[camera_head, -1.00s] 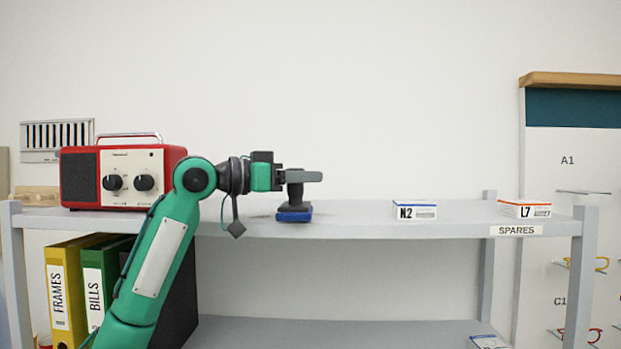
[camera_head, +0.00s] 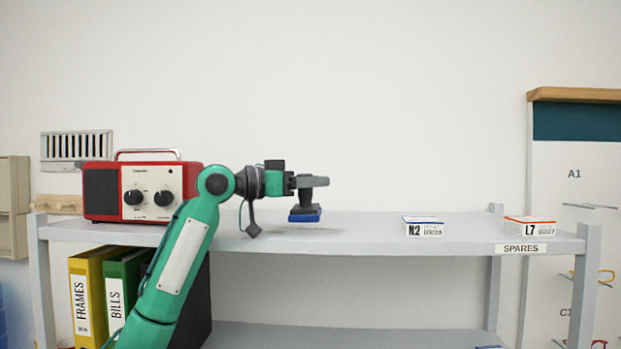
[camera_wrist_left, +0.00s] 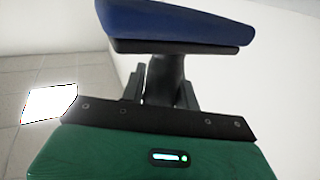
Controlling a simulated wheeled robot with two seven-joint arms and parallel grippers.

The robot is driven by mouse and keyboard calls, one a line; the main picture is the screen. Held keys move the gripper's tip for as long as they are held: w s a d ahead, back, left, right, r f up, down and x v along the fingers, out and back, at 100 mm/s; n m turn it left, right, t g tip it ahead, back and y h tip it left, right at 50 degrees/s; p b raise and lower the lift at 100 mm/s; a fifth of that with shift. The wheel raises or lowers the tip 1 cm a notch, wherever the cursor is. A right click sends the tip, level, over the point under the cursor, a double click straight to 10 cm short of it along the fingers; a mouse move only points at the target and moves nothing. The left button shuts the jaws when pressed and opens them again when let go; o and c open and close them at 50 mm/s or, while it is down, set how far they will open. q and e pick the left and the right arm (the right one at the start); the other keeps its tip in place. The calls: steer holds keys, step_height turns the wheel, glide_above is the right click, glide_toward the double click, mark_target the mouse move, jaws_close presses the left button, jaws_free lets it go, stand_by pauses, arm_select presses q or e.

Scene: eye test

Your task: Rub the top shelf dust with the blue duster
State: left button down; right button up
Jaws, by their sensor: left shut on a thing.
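My left gripper (camera_head: 312,181) is shut on the dark grip of the blue duster (camera_head: 305,217). The duster hangs level, blue pad down, a little above the grey top shelf (camera_head: 360,236), with a soft shadow on the board below it. In the left wrist view the blue pad (camera_wrist_left: 180,22) fills the top, with its dark stem between the fingers. I cannot make out any dust on the shelf now. My right gripper is not in view.
A red radio (camera_head: 143,191) stands on the shelf at the left, behind my left arm. A blue-edged box N2 (camera_head: 423,227) and an orange-edged box L7 (camera_head: 530,226) stand at the right. Binders (camera_head: 88,300) are below. The shelf between duster and N2 is clear.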

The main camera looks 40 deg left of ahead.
arm_select(q)
steer(key=shift+w+a+f, duration=0.25)
steer(key=shift+w, duration=0.2)
steer(key=shift+w+a+r+p, duration=0.1)
steer(key=shift+w+a+p, duration=0.05)
steer(key=shift+p, duration=0.2)
steer(key=shift+w+a+p, duration=0.3)
steer(key=shift+w, duration=0.2)
steer(key=shift+w+a+p, duration=0.25)
steer(key=shift+w, duration=0.2)
steer(key=shift+s, duration=0.15)
steer(key=shift+a+p, duration=0.15)
steer(key=shift+p, duration=0.15)
